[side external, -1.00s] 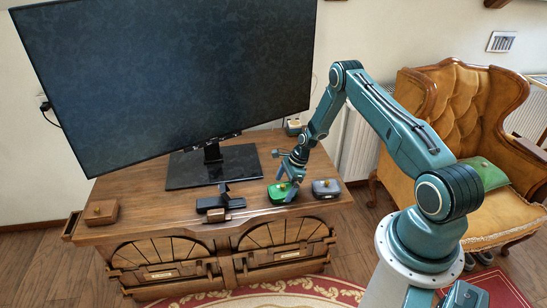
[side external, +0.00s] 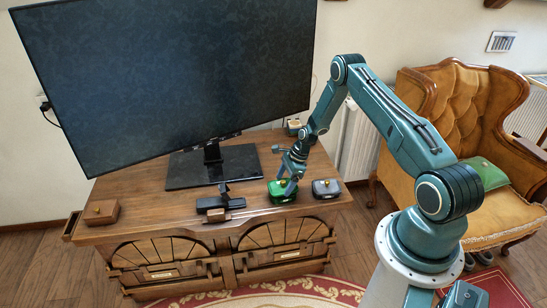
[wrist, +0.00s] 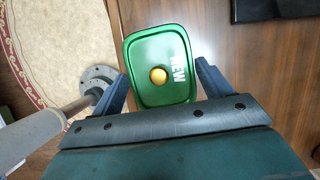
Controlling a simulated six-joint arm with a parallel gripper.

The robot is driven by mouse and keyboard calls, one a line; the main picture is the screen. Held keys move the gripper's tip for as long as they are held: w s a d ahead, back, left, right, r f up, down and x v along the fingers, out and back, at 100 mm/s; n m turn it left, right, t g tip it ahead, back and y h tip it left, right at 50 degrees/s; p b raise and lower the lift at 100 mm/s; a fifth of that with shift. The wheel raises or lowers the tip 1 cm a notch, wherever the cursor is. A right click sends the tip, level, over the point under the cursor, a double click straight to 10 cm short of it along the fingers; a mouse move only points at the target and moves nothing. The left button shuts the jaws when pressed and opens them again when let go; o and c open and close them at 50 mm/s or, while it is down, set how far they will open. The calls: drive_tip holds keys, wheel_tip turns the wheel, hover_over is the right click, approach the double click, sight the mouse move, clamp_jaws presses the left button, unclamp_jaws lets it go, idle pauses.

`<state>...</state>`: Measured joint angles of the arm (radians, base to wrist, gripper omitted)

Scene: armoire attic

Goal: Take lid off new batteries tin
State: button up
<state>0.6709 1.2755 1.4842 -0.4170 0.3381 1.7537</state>
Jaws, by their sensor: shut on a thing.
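The green tin (side external: 277,197) stands near the front edge of the wooden cabinet top. In the wrist view its green lid (wrist: 148,50) has a rounded rectangular shape, a small orange-yellow knob and the word NEW. My gripper (side external: 288,186) is down at the tin from above. In the wrist view the fingers of my gripper (wrist: 161,75) lie on two opposite sides of the lid, shut on it. The lid appears level on the tin; I cannot see a gap between lid and body. The tin's body is hidden below the lid in the wrist view.
A grey tin (side external: 326,190) with a knob stands close on the right. A black holder with a brown block (side external: 220,204) is to the left, and a brown box (side external: 101,212) is at the far left. A large television (side external: 165,70) stands behind. Cabinet top between the box and holder is clear.

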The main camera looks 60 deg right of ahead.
wheel_tip(320, 180, up, 18)
idle(0.6)
idle(0.5)
drive_tip(key=m+t+h, duration=0.2)
drive_tip(key=m+h, duration=0.2)
drive_tip(key=m, duration=0.6)
hover_over(312, 168)
drive_tip(key=s, duration=0.1)
wheel_tip(312, 168, down, 2)
drive_tip(key=shift+g, duration=0.3)
drive_tip(key=f, duration=1.6)
drive_tip(key=shift+s+a+f, duration=0.1)
drive_tip(key=shift+s+f, duration=0.1)
drive_tip(key=shift+f, duration=1.9)
drive_tip(key=shift+f, duration=0.15)
